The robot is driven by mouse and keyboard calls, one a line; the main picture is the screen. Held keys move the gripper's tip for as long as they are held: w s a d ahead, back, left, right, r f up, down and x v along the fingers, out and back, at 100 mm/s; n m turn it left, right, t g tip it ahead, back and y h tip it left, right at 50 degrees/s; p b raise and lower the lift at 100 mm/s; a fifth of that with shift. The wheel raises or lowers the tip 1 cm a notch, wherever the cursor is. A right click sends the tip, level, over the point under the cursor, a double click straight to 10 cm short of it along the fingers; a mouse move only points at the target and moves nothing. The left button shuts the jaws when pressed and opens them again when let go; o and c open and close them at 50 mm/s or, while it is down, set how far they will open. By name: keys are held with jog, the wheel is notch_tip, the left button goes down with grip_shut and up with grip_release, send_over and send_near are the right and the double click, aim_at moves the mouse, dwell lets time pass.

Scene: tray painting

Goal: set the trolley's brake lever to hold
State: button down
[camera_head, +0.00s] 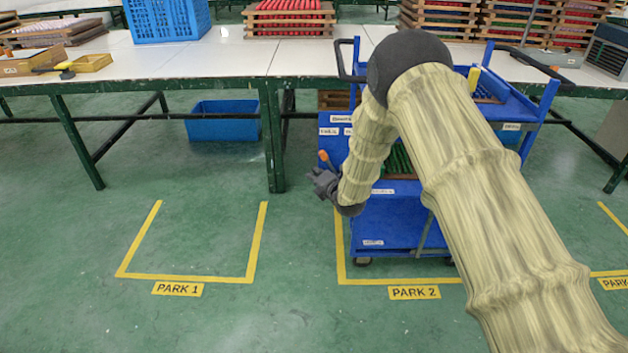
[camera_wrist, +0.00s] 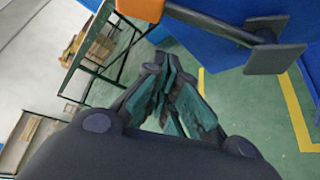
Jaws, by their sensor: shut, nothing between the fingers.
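The blue trolley (camera_head: 385,222) stands in the bay marked PARK 2. Its brake lever has an orange knob (camera_head: 325,156) at the trolley's left side. In the wrist view the orange knob (camera_wrist: 140,9) is at the top edge, and its dark shaft (camera_wrist: 215,24) runs right to a dark pivot. My gripper (camera_head: 318,182) is just below the knob in the head view. The fingers also show in the wrist view (camera_wrist: 163,72), shut and empty, with the knob outside them. I cannot tell whether they touch the lever. Small white labels (camera_head: 329,132) near the lever are unreadable.
A long white-topped table (camera_head: 190,62) with green legs runs behind. A blue bin (camera_head: 222,122) sits under it. The PARK 1 bay (camera_head: 185,277) on the left is empty, with clear floor around it. My arm covers much of the trolley's right side.

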aim_at(330, 165)
jog(key=shift+w+d+r, duration=0.15)
jog(key=shift+d+r, duration=0.25)
jog(key=shift+d, duration=0.25)
jog(key=shift+w+d+r, duration=0.1)
jog(key=shift+d+r, duration=0.3)
jog(key=shift+d, duration=0.2)
jog(key=shift+d+r, duration=0.15)
jog(key=shift+d, duration=0.05)
